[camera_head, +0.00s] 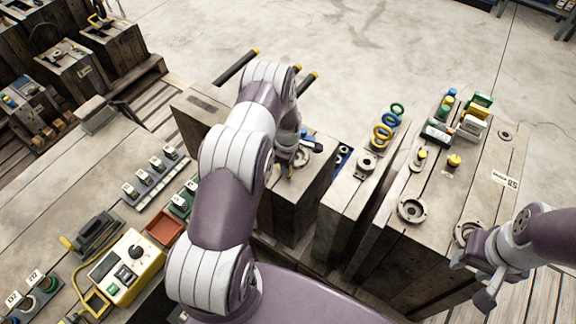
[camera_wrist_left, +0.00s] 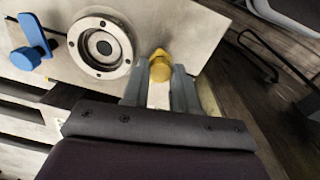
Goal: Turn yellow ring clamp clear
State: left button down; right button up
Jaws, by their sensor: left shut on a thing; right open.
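The yellow ring clamp (camera_wrist_left: 160,64) shows in the left wrist view, at the right of a round metal ring (camera_wrist_left: 74,47) with bolt holes on a pale block face. My left gripper (camera_wrist_left: 160,80) is shut on the clamp, one finger on each side. A blue clamp (camera_wrist_left: 27,57) sits on the ring's other side, clear of my fingers. My right gripper (camera_head: 471,282) is open and empty near the right block's front edge.
The right block (camera_head: 440,196) carries metal rings, yellow knobs and small boxes. A narrower block holds coloured rings (camera_head: 384,131). A yellow control box (camera_head: 128,267), a red tray (camera_head: 164,226) and small tagged parts lie left of my arm. Open floor (camera_head: 330,45) lies behind.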

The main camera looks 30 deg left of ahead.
pick_arm(q)
jog(key=n+b, duration=0.1)
jog(key=n, duration=0.4)
jog(key=shift+n, duration=0.3)
dwell(0.4)
jog(key=c, duration=0.9)
grip_release()
jog(key=shift+o, duration=0.2)
notch_tip(320, 180, up, 13)
jog(key=shift+s+f, duration=0.15)
jog(key=shift+d, duration=0.1)
